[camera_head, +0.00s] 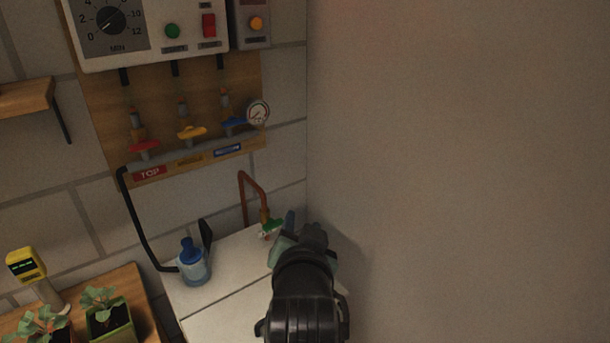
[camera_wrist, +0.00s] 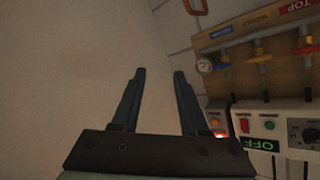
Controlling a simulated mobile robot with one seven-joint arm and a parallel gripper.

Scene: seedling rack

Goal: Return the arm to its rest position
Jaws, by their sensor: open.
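My gripper (camera_wrist: 158,73) shows in the wrist view with its two blue-grey fingers spread apart and nothing between them. In the head view my dark arm reaches up from the bottom edge, beside the plain wall at the right. The gripper end is mostly hidden behind my wrist there; only a bluish finger part shows, close to a green-handled tap (camera_head: 271,226) on a copper pipe. I cannot tell whether it touches the tap.
A white counter (camera_head: 235,262) lies below the tap and carries a blue bottle (camera_head: 192,263). A wooden valve board (camera_head: 190,88) and a control box (camera_head: 150,28) hang on the back wall. Potted seedlings (camera_head: 108,317) and a yellow meter (camera_head: 26,265) stand at lower left. A plain wall (camera_head: 450,170) fills the right.

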